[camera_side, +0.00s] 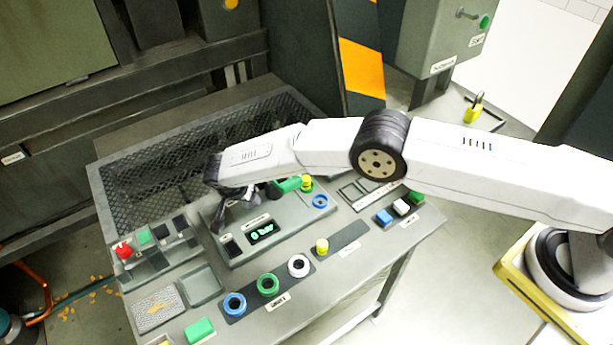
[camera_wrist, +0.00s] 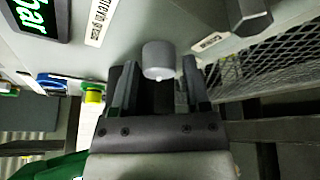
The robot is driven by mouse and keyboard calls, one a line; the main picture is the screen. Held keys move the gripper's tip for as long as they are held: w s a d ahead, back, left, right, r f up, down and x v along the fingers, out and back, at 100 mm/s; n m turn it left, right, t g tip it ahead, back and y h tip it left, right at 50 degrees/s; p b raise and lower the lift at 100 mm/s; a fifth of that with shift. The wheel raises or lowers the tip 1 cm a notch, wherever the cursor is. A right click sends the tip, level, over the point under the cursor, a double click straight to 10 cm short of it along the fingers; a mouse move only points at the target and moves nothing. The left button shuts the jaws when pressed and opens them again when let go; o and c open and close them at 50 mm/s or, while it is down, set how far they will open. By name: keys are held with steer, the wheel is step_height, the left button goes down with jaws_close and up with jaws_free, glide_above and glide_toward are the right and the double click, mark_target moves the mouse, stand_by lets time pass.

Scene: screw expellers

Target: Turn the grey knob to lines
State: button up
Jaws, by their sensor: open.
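The grey knob (camera_wrist: 159,58) is a short round cylinder with a small pale mark on its lower edge, on the grey panel in the wrist view. My gripper (camera_wrist: 157,72) is open, with one dark finger on each side of the knob near the fingertips. I cannot tell whether either finger touches it. In the side view my gripper (camera_side: 222,212) is low over the raised panel of the console, left of the green "bar" display (camera_side: 262,232). The knob cannot be made out there. The lines marking around the knob cannot be read.
A dark angular knob (camera_wrist: 247,14) stands close by at upper right in the wrist view. Mesh (camera_side: 150,150) lies behind the panel. A red button (camera_side: 123,250), coloured rings (camera_side: 268,285) and a yellow-topped part (camera_side: 307,183) are on the console.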

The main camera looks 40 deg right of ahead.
steer(key=v, duration=0.7)
steer(key=shift+r, duration=0.35)
steer(key=d+r+n, duration=0.1)
steer(key=d+r, duration=0.1)
steer(key=d, duration=0.1)
steer(key=d+r+n+y, duration=0.1)
steer(key=d+r, duration=0.1)
steer(key=d, duration=0.1)
steer(key=s+d+r+n, duration=0.1)
steer(key=d+r, duration=0.2)
steer(key=shift+d+g, duration=0.15)
steer(key=shift+g, duration=0.25)
steer(key=s+d+r+n+y, duration=0.1)
steer(key=s+d+r+n, duration=0.1)
steer(key=s+d+r, duration=0.4)
steer(key=s+d+r+n+y, duration=0.1)
steer(key=s+d+n, duration=0.2)
steer(key=s+d, duration=0.6)
steer(key=s+d+n, duration=0.1)
steer(key=s+d, duration=0.4)
steer(key=s, duration=0.5)
steer(key=shift+d+r+n+t+y, duration=0.35)
steer(key=shift+n+t+y, duration=0.05)
